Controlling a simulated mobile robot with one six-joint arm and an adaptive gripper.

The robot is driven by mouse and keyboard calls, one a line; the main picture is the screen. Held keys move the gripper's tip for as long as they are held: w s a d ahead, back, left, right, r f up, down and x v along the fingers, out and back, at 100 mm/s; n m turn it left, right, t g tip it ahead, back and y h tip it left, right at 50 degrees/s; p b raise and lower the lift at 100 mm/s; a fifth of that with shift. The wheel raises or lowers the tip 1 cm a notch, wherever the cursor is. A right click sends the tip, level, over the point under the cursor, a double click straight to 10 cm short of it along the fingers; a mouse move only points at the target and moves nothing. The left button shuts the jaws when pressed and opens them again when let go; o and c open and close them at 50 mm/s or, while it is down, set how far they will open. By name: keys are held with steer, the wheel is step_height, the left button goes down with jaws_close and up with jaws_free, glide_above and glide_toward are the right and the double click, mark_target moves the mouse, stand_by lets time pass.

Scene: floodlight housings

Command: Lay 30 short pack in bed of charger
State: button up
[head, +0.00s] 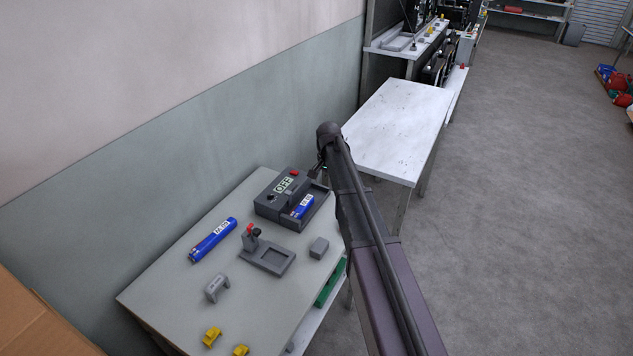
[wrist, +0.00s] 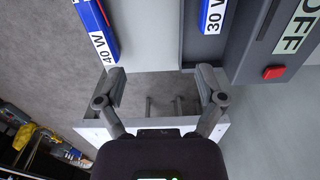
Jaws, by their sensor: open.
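The charger (head: 265,208) is a dark grey box with a lit OFF sign and a red button, at the back right of the near table. The short blue pack (head: 301,207) lies inside the charger's bed (head: 322,213); its 30 W label reads in the wrist view (wrist: 212,16). A longer blue pack (head: 212,240) lies on the table to the left; the wrist view shows a blue pack marked 40 W (wrist: 97,30). My gripper (wrist: 160,84) is open with nothing between its fingers, clear of the 30 W pack. In the head view my arm partly hides it beside the charger.
A grey fixture with a red knob (head: 268,259), a small grey block (head: 319,247), a grey bracket (head: 216,288) and yellow parts (head: 211,337) stand on the near table (head: 165,295). A bare white table (head: 402,118) stands behind. A cardboard box (head: 35,325) is at the lower left.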

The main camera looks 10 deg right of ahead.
steer(key=shift+s+d+f, duration=0.15)
steer(key=shift+d+f, duration=0.05)
steer(key=shift+d, duration=0.35)
steer(key=shift+s+d+f, duration=0.1)
steer(key=shift+d+f, duration=0.1)
steer(key=shift+d, duration=0.35)
steer(key=s+n, duration=0.7)
steer(key=s, duration=2.2)
